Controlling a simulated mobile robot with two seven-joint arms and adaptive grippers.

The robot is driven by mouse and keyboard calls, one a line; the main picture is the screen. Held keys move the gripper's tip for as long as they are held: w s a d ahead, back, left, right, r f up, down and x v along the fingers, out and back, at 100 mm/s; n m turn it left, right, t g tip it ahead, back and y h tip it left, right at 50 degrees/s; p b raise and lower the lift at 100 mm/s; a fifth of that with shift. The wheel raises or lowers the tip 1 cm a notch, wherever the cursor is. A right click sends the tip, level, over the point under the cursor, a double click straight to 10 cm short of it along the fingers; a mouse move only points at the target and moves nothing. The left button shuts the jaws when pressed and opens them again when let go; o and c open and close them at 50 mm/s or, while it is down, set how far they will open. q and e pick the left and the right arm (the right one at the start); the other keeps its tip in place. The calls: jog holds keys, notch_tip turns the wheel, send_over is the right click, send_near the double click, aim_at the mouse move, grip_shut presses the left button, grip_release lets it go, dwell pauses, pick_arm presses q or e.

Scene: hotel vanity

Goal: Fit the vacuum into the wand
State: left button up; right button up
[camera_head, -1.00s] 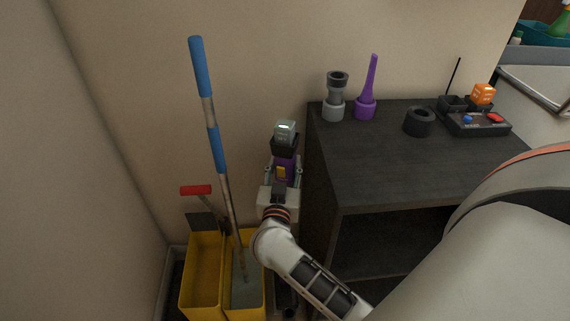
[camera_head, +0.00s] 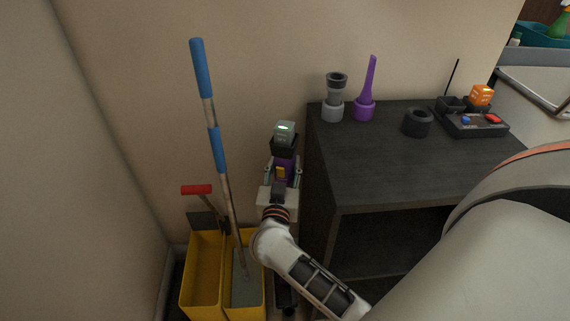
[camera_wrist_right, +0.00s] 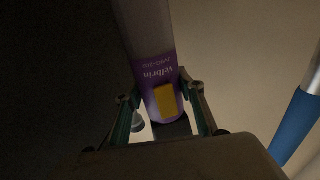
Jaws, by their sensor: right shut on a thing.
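The handheld vacuum (camera_head: 284,145) has a grey top with a small lit display, a dark collar and a purple body. It is roughly upright beside the left side of the dark cabinet. My right gripper (camera_head: 283,178) is shut on its purple body. In the right wrist view the fingers (camera_wrist_right: 165,108) clasp the purple vacuum (camera_wrist_right: 154,68) on both sides, around its yellow patch. I cannot clearly make out the wand. A dark part (camera_head: 286,296) low behind my arm may belong to it; the rest is hidden. My left gripper is not in view.
A yellow two-part bucket (camera_head: 203,275) with a blue-gripped mop (camera_head: 219,150) and a red-handled tool (camera_head: 196,190) stands left. The dark cabinet (camera_head: 400,170) carries a grey nozzle (camera_head: 333,105), a purple nozzle (camera_head: 366,100), a black ring (camera_head: 417,123) and a control box (camera_head: 473,122).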

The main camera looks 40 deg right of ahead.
jog(key=shift+s+f, duration=0.15)
jog(key=shift+f, duration=0.55)
jog(key=o, duration=1.6)
jog(key=shift+c, duration=0.2)
jog(key=shift+r, duration=0.15)
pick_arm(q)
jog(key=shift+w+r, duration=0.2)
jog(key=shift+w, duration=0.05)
pick_arm(e)
jog(key=v, duration=1.1)
jog(key=shift+s+a, duration=0.25)
jog(key=shift+a, duration=0.05)
